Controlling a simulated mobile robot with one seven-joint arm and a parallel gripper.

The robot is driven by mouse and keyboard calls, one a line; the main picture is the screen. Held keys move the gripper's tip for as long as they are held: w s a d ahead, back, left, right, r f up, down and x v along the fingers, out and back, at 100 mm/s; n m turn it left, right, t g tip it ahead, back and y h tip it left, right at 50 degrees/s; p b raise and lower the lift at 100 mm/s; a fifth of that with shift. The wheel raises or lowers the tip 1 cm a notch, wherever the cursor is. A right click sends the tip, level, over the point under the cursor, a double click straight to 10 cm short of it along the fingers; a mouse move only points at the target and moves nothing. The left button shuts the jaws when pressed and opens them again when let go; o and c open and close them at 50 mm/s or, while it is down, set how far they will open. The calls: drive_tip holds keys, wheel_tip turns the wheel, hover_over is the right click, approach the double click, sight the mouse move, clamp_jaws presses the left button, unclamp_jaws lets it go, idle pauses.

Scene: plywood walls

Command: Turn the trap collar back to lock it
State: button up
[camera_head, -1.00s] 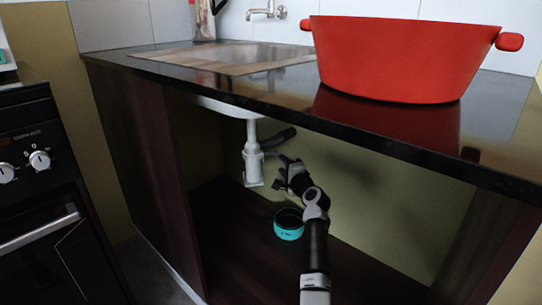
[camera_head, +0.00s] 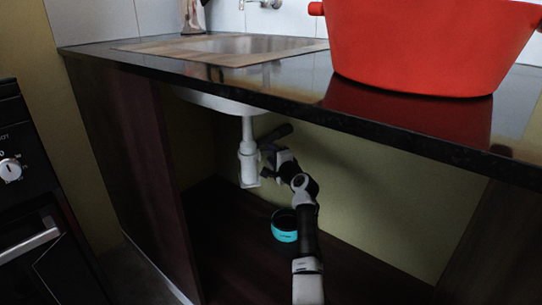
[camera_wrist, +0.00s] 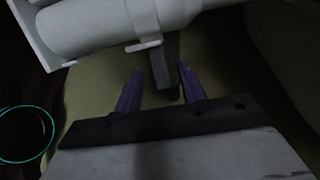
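The white trap (camera_head: 248,162) hangs under the sink in the open cabinet. In the wrist view its pale pipe (camera_wrist: 85,28) crosses the upper left, with a thin ring-like collar (camera_wrist: 143,22) that has a small tab at its lower edge. My gripper (camera_head: 268,152) is just right of the trap. In the wrist view my gripper (camera_wrist: 160,77) has its two purple fingers apart. A dark grey bar (camera_wrist: 163,65) reaches down between them, closer to the right finger; whether it belongs to the collar, or touches a finger, I cannot tell.
A teal-rimmed round bowl (camera_head: 285,226) stands on the cabinet floor below, also in the wrist view (camera_wrist: 50,135). The counter (camera_head: 290,95) with a red pot (camera_head: 425,45) lies above my arm. The cabinet's left panel (camera_head: 140,170) stands left.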

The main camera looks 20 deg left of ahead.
drive_tip(key=shift+c, duration=0.3)
clamp_jaws()
drive_tip(key=shift+s+r+p, duration=0.15)
drive_tip(key=shift+p, duration=0.5)
